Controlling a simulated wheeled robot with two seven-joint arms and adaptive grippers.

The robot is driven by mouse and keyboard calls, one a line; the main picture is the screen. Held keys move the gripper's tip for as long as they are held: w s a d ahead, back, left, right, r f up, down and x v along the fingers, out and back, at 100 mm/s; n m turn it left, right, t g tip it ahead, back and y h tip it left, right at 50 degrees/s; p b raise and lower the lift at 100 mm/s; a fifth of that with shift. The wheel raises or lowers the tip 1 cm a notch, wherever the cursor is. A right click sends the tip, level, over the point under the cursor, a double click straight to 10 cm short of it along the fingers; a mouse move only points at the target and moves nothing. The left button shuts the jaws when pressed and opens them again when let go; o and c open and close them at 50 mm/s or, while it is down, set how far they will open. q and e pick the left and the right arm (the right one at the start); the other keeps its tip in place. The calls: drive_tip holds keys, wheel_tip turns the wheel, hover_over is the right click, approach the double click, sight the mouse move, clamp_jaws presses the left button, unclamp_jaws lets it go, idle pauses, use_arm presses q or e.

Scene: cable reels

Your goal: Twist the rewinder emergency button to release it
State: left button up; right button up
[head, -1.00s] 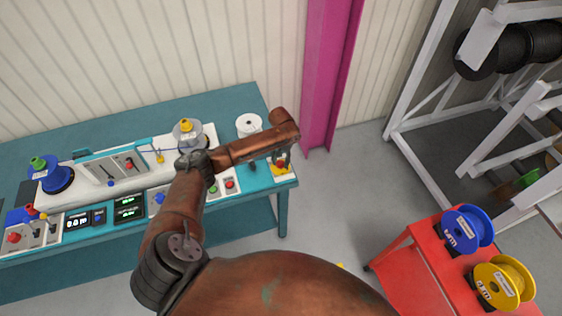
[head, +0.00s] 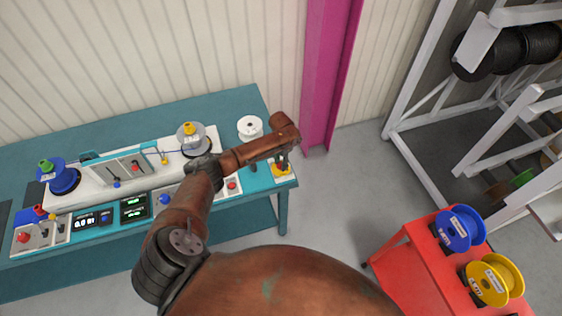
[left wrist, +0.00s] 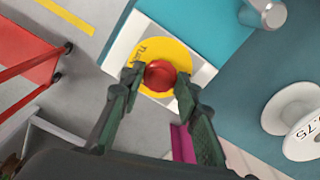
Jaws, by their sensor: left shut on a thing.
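The red emergency button (left wrist: 160,76) sits on a round yellow plate (left wrist: 147,53) on a white panel. In the head view its yellow plate (head: 284,174) is at the right front corner of the teal bench. My left gripper (left wrist: 158,79) is shut on the button, one finger on each side of the red cap. In the head view my left gripper (head: 282,162) points down over the button and hides most of it. My right gripper does not show in either view.
A white spool (head: 250,127) stands on the bench (head: 232,102) behind my arm. The rewinder panel, with a red button (head: 23,237) at its far left, lies along the bench front. A red table (head: 400,255) with blue and yellow reels is at right. Grey floor lies between.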

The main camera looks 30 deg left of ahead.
use_arm(q)
drive_tip(key=shift+m, duration=0.8)
drive_tip(key=shift+p, duration=0.3)
drive_tip(key=o, duration=1.2)
drive_tip(key=shift+c, duration=0.2)
wheel_tip(320, 180, up, 12)
